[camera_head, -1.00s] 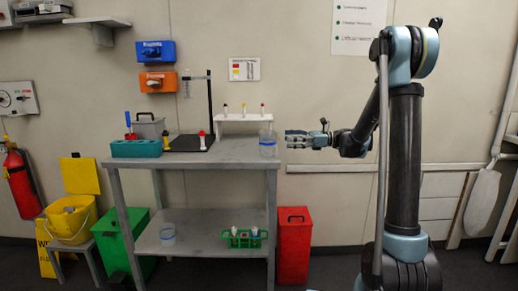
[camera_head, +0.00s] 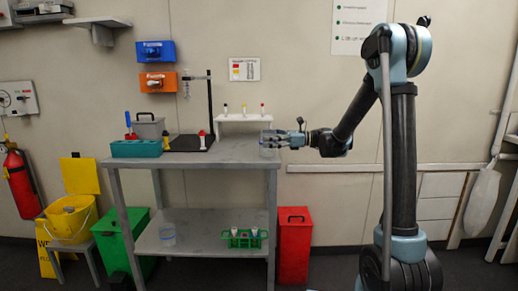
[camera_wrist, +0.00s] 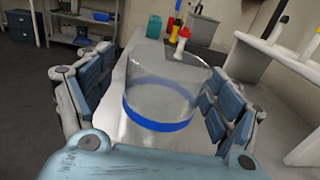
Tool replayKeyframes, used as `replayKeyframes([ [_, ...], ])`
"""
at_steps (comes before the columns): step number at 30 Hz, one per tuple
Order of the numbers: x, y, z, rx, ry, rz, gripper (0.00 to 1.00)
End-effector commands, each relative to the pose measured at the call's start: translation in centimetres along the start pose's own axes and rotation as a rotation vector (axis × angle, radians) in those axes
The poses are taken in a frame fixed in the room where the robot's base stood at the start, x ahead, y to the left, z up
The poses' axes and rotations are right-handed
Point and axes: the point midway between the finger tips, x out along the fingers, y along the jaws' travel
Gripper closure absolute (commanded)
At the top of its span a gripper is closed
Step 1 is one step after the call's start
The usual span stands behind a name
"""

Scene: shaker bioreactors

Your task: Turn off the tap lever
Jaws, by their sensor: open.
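I cannot make out a tap lever for certain in either view. My gripper (camera_head: 272,140) is at the right end of the grey table's top, around a clear beaker (camera_head: 266,151). In the wrist view the beaker (camera_wrist: 158,100), with a blue band near its base, stands upright between the open, padded fingers of my gripper (camera_wrist: 155,88). One finger is on each side. Gaps show between the beaker and the fingers, though contact lower down is hidden.
The grey table (camera_head: 225,152) also holds a teal rack (camera_head: 136,149), a stand (camera_head: 210,115) and a small white shelf (camera_head: 243,118) with vials. A red bin (camera_head: 294,235) stands beside the table. A grey wall panel (camera_head: 18,98) is at far left.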

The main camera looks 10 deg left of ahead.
Motion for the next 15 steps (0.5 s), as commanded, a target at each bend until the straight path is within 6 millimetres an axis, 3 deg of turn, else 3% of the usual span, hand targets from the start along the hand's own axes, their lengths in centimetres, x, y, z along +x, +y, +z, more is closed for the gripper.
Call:
replayKeyframes([
  [5,-0.03,-0.02,0.0,0.0,0.0,-0.001,0.18],
  [11,-0.09,-0.04,-0.01,0.0,0.0,-0.001,0.64],
  [15,-0.13,-0.05,0.0,0.0,0.0,-0.001,0.73],
])
